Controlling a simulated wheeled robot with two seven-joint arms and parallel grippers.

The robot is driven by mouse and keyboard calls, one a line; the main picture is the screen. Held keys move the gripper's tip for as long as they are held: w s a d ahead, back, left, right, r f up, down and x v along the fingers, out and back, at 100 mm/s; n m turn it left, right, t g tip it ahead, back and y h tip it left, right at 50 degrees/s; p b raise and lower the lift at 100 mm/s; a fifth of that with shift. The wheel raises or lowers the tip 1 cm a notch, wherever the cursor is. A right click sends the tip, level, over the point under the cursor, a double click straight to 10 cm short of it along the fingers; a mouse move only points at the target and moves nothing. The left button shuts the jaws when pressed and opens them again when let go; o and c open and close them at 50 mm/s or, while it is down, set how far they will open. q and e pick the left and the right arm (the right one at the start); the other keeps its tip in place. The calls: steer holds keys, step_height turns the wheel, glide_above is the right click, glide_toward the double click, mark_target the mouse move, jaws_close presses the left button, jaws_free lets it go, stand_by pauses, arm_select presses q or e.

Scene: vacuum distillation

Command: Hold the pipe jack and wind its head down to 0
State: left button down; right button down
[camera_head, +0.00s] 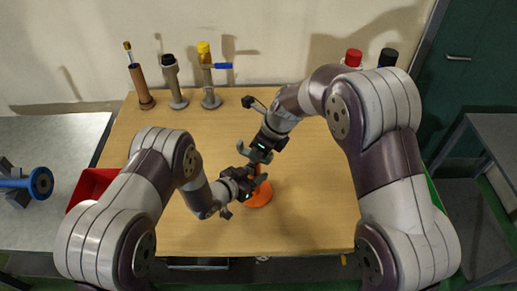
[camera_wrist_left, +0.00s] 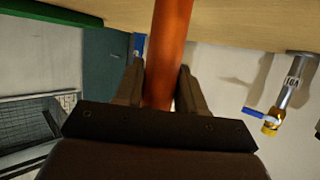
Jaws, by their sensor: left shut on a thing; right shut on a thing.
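The pipe jack (camera_head: 259,194) stands upright on the wooden table, with a round orange base and an orange post. The post also shows in the left wrist view (camera_wrist_left: 167,50). My left gripper (camera_head: 250,180) is shut on the post, which runs between its two fingers in the left wrist view (camera_wrist_left: 160,90). My right gripper (camera_head: 258,154) comes down from the upper right and is shut at the jack's top, just above the left gripper. The jack's head is mostly hidden by the grippers, and its height reading cannot be seen.
A brown tube (camera_head: 141,88), a dark-topped grey post (camera_head: 174,83) and a yellow-topped post with a blue handle (camera_head: 208,76) stand along the back. Red (camera_head: 353,57) and black (camera_head: 388,57) caps show behind my right arm. A red bin (camera_head: 88,184) is at the left edge.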

arm_select(q)
steer(key=shift+w+a, duration=0.1)
steer(key=shift+a, duration=0.05)
arm_select(e)
steer(key=shift+s+f, duration=0.1)
steer(key=shift+s, duration=0.05)
steer(key=c, duration=1.1)
jaws_free()
arm_select(q)
steer(key=shift+f, duration=0.1)
arm_select(e)
steer(key=shift+o, duration=0.7)
steer(key=v, duration=1.2)
steer(key=shift+w, duration=0.2)
steer(key=shift+a, duration=0.15)
arm_select(q)
steer(key=c, duration=1)
jaws_free()
steer(key=o, duration=0.4)
